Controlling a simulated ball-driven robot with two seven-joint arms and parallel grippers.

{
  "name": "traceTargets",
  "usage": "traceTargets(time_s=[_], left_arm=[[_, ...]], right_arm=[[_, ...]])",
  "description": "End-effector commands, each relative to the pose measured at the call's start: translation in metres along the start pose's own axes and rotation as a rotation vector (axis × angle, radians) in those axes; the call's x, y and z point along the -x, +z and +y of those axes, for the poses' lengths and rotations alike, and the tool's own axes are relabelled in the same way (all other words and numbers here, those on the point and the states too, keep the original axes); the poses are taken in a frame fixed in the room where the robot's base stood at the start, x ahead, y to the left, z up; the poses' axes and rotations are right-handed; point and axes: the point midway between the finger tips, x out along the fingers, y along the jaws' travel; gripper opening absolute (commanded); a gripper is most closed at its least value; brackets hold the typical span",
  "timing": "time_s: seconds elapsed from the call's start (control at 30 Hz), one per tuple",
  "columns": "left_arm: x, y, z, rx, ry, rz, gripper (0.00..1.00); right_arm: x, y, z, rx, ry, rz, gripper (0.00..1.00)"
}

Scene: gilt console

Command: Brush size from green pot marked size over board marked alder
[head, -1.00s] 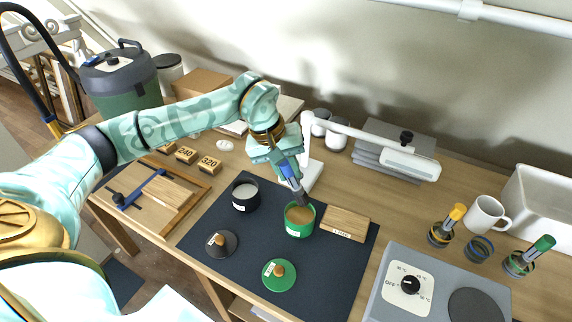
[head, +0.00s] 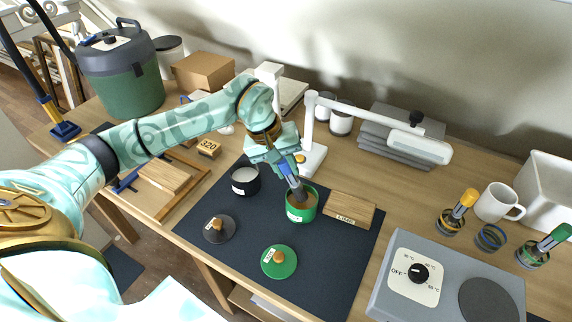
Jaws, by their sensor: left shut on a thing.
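My left gripper (head: 284,163) is shut on a brush (head: 291,176) with a blue handle and dark bristles. It holds the brush tilted, bristles down, at the mouth of the green pot (head: 299,215), which holds a brown liquid. I cannot tell how deep the bristles reach. The pot's white label is too small to read. A wooden board (head: 351,207) just right of the pot seems to be marked LIME. Another plain board (head: 164,178) lies in the wooden frame at the left; no mark is readable on it. My right gripper is not in view.
A black pot (head: 245,188) stands left of the green one on the dark mat (head: 325,262). A black lid (head: 219,229) and a green lid (head: 279,262) lie in front. A white lamp (head: 375,124) reaches over behind the board. A hotplate (head: 445,280) stands at right.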

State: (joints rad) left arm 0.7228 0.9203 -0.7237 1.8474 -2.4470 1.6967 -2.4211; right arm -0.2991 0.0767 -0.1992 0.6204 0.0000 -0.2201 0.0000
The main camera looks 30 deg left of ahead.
Motion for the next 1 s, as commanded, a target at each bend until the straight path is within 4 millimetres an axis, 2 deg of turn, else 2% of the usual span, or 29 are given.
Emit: traceTargets(time_s=[1.0], left_arm=[[-0.0057,0.0002,-0.0019,0.001,0.000,-0.001,0.00]], right_arm=[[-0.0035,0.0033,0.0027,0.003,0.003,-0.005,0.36]])
